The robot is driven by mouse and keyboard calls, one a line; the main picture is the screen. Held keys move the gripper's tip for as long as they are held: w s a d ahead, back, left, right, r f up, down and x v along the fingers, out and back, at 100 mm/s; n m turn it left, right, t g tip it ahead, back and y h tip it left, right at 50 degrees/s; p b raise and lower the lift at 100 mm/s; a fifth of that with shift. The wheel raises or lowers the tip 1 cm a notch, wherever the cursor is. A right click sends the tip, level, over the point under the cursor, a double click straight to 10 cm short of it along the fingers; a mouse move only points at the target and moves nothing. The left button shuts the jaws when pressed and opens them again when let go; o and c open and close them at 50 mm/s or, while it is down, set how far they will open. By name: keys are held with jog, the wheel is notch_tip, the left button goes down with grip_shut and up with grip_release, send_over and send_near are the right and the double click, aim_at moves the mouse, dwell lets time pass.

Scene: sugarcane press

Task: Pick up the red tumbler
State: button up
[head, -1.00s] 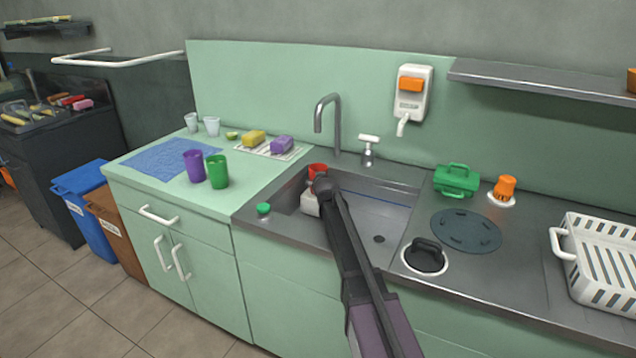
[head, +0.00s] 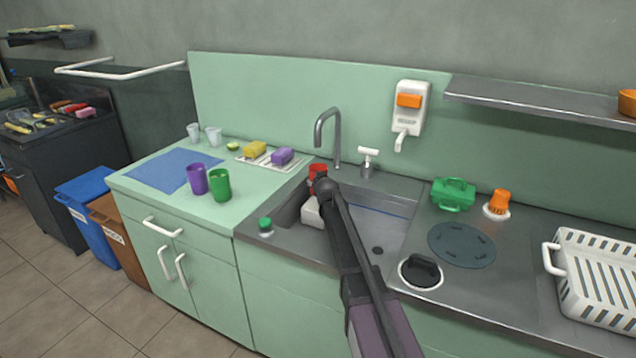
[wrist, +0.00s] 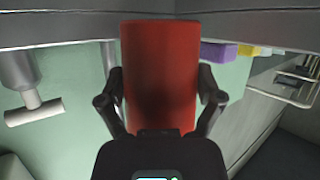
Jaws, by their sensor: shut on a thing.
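The red tumbler (wrist: 160,70) stands between the two fingers of my gripper (wrist: 160,100) in the wrist view, with a finger pressed on each side. In the head view the red tumbler (head: 317,170) shows as a small red part above the back left corner of the sink, mostly hidden behind my wrist. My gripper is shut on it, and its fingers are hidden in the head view. I cannot tell from the head view whether the tumbler touches the sink.
The sink (head: 385,222) lies under my arm, with the faucet (head: 328,135) just behind. A purple cup (head: 197,179) and a green cup (head: 219,185) stand on the left counter. A purple sponge (head: 282,156) lies near the sink. A white basket (head: 556,258) stands at the right.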

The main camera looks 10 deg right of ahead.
aim_at(315, 167)
jog(key=shift+r+p, duration=1.7)
jog(key=shift+r, duration=0.2)
jog(key=shift+r, duration=0.25)
jog(key=shift+w, duration=0.1)
jog(key=shift+w+d, duration=0.6)
jog(key=shift+w, duration=0.15)
jog(key=shift+w+a, duration=0.6)
jog(key=shift+a, duration=0.25)
jog(key=shift+s, duration=0.15)
jog(key=shift+s+a, duration=0.55)
jog(key=shift+s, duration=0.15)
